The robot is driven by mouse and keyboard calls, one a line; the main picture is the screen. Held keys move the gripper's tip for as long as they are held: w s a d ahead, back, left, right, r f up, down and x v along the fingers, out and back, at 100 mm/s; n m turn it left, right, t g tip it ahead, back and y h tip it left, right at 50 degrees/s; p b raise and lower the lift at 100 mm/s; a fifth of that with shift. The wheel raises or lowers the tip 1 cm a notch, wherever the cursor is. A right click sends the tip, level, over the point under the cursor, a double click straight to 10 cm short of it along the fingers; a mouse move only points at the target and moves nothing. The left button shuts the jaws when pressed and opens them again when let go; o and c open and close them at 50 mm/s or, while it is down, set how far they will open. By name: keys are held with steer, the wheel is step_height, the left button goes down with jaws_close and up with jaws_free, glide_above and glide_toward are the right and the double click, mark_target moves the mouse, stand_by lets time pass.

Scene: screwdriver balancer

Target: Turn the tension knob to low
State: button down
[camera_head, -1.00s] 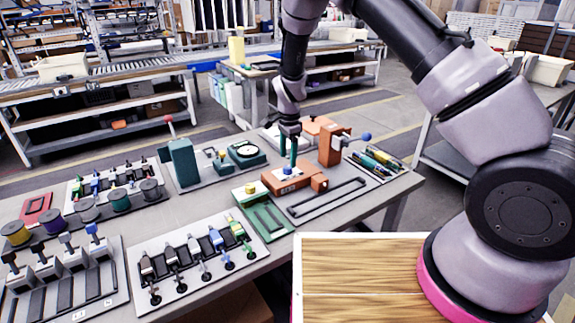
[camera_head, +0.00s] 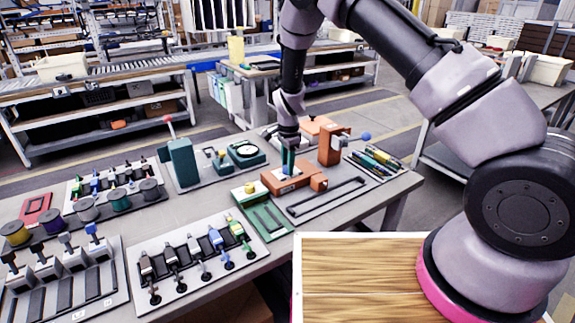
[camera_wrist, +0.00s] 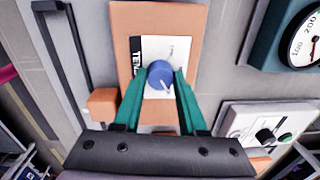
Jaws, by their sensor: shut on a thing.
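The tension knob (camera_wrist: 160,75) is a blue round knob with a pale pointer line. It sits on a white label plate (camera_wrist: 148,52) on an orange block (camera_wrist: 186,17). In the wrist view the pointer line runs toward the lower right, and part of the label text is hidden. My gripper (camera_wrist: 161,80) has green fingers, one on each side of the knob, and is shut on it. In the head view my gripper (camera_head: 288,162) is over the orange block (camera_head: 284,184), and the knob is mostly hidden by the fingers.
An orange post with a blue-ended lever (camera_head: 365,136) stands right of the block. A dial gauge (camera_head: 246,151) is to the left. A dark bar handle (camera_head: 326,197) lies in front. A tray of pens or tools (camera_head: 377,163) is at the right edge.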

steer(key=shift+n, duration=0.3)
steer(key=n, duration=0.6)
steer(key=shift+w, duration=0.1)
steer(key=n, duration=0.5)
steer(key=shift+g, duration=0.3)
steer(key=n, duration=0.6)
steer(key=shift+n, duration=0.4)
steer(key=n, duration=0.5)
steer(key=shift+n+g, duration=0.3)
steer(key=shift+c, duration=2.3)
jaws_free()
steer(key=shift+r, duration=0.1)
